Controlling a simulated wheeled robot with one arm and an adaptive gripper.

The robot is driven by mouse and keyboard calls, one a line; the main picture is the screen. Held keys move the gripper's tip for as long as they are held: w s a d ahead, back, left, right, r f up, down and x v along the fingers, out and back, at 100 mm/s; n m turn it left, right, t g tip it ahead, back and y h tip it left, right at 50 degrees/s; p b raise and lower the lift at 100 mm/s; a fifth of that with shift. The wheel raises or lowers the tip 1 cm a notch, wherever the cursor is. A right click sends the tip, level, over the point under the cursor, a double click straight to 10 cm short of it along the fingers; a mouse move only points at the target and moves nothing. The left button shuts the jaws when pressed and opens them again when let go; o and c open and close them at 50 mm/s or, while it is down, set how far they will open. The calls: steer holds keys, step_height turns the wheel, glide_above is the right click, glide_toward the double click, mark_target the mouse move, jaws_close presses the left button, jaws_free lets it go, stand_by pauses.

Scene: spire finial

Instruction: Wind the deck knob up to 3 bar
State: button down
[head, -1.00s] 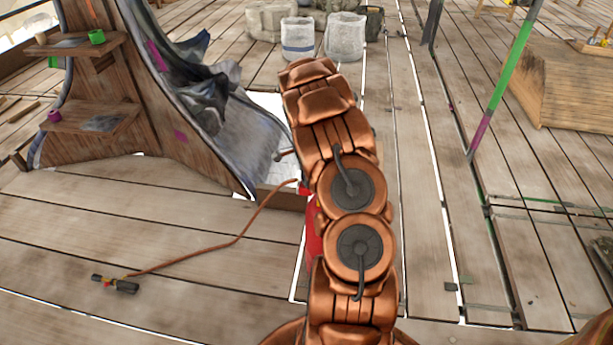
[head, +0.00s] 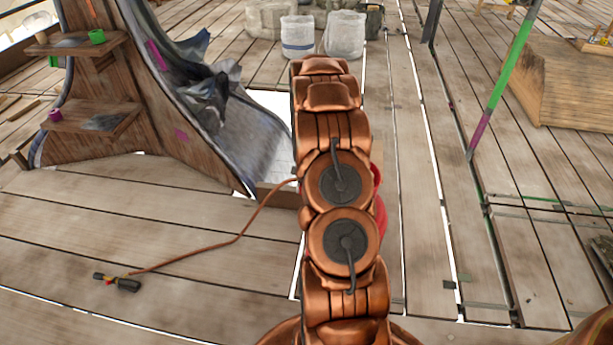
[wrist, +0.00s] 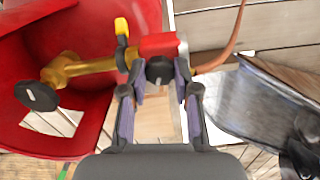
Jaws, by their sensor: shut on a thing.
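In the wrist view my gripper (wrist: 159,80) is shut on a small dark round knob (wrist: 158,70), with a fingertip at each side of it. The knob sits at the front of a red fitting (wrist: 158,45), which joins a brass valve piece (wrist: 85,67). A yellow lever (wrist: 122,35) stands beside the fitting. A second black round knob (wrist: 38,96) is on the brass piece's left end. No gauge reading can be made out. In the head view my arm hides the gripper and the knob.
A red curved shell (wrist: 25,60) surrounds the brass piece and shows beside my arm in the head view (head: 380,205). An orange hose (head: 240,237) runs to a torch (head: 120,284) on the planks. A wooden spire with torn grey sheeting (head: 235,135) stands close left.

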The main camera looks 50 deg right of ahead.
steer(key=n, duration=0.4)
steer(key=shift+n, duration=0.3)
steer(key=shift+s+n, duration=0.1)
steer(key=shift+n, duration=1.8)
steer(key=c, duration=0.8)
jaws_free()
steer(key=shift+c, duration=0.2)
steer(key=shift+r, duration=0.1)
step_height(320, 180, up, 12)
